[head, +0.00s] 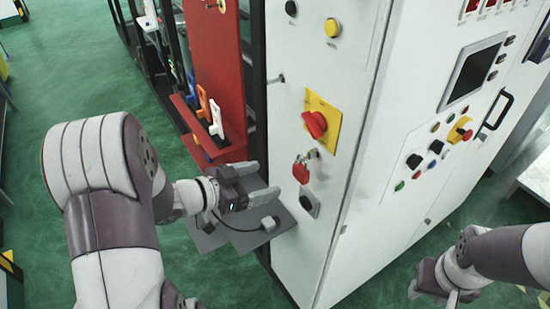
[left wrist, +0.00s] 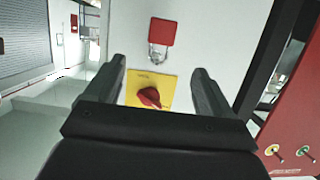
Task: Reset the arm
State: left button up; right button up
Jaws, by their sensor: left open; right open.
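My left gripper (head: 263,182) is open and empty, near the lower left part of the white cabinet's front in the head view. In the left wrist view its two fingers (left wrist: 157,92) stand apart, with a red rotary switch (left wrist: 150,97) on a yellow plate (left wrist: 133,78) seen between them. The same switch (head: 314,124) and plate (head: 323,107) show in the head view, above and right of the gripper. A red padlock (head: 301,170) hangs below the switch. My right gripper (head: 430,300) is at the lower right, partly cut off by the frame edge.
The white cabinet (head: 345,190) fills the middle, with a screen (head: 472,73) and several buttons on its right side. A red panel (head: 213,60) with padlocks (head: 216,118) stands left of it. A grey shelf (head: 275,222) juts out below my left gripper. Green floor (head: 60,60) is open at the left.

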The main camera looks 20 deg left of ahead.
pick_arm(q)
jog(key=s+a+f+n+g+y+b, duration=0.1)
jog(key=s+a+f+n+g+y, duration=0.15)
jog(key=a+f+y, duration=0.3)
jog(key=s+a+f+n+g+y+b, duration=0.1)
jog(key=a+f+n+g+y, duration=0.25)
jog(key=a+y, duration=0.2)
jog(key=s+d+f+g+h+b, duration=0.1)
jog(key=s+d+f+g+b, duration=0.1)
jog(key=s+d, duration=0.2)
jog(key=s+d+f+n+g+h+b, duration=0.1)
jog(key=s+d+f+g+b, duration=0.1)
jog(key=d, duration=0.6)
jog(key=shift+s+d+b, duration=0.4)
jog(key=shift+s+b, duration=0.3)
jog(key=shift+s, duration=0.15)
